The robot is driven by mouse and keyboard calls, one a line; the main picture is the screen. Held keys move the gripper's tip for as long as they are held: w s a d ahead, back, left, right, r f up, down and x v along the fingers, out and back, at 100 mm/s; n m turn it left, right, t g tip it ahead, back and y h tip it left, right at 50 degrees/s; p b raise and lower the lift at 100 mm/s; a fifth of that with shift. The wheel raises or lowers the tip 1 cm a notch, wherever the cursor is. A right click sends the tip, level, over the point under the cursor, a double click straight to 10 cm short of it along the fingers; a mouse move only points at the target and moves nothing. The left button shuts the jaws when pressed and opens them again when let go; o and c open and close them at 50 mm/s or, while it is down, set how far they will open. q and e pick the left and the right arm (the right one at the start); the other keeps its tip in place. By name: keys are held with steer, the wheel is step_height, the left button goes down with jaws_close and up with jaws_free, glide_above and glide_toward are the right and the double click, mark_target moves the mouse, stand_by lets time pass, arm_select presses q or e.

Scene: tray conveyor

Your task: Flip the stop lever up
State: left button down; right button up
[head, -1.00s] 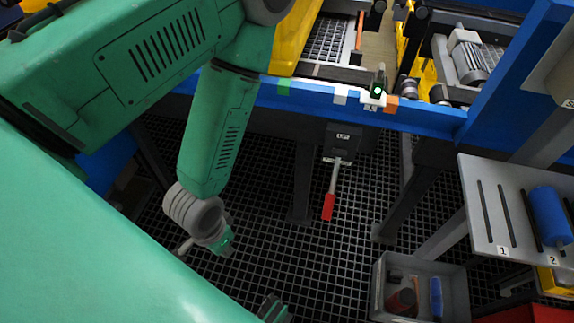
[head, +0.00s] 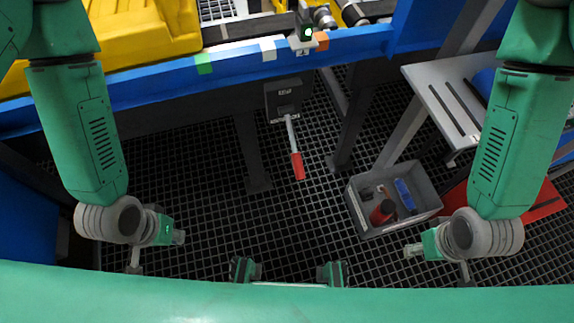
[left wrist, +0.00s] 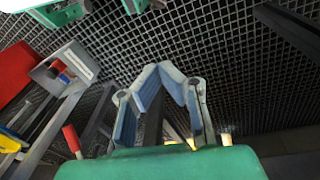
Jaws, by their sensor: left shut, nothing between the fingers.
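The stop lever (head: 297,164) has a red grip on a grey rod and hangs down from a dark box (head: 285,97) under the blue conveyor beam. In the left wrist view its red grip (left wrist: 72,139) shows at the lower left, clear of the fingers. My left gripper (head: 179,237) is left of the lever and lower in the head view, apart from it. In the left wrist view its blue-padded fingers (left wrist: 160,73) are shut and empty. My right gripper (head: 413,250) is to the lower right of the lever; its fingers are too small to judge.
A grey bin (head: 362,213) with red and blue items stands right of the lever. A grey slotted shelf (head: 425,85) is above it. Dark support legs (head: 252,155) stand on both sides of the lever.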

mark_target(294, 147)
arm_select(q)
steer(key=w+d+f+n+t+h+b, duration=0.3)
steer(key=w+d+f+n+h+b, duration=0.15)
steer(key=w+d+n, duration=0.55)
steer(key=w+d+f+n+t+h+b, duration=0.4)
steer(key=w+d+n+h+b, duration=0.15)
steer(key=w+d, duration=0.75)
steer(key=r, duration=0.1)
steer(key=s+d+r, duration=0.1)
steer(key=r+n, duration=0.1)
steer(key=shift+s+d+y, duration=0.3)
steer(key=shift+d+y, duration=0.05)
steer(key=shift+y, duration=0.05)
steer(key=shift+a, duration=0.15)
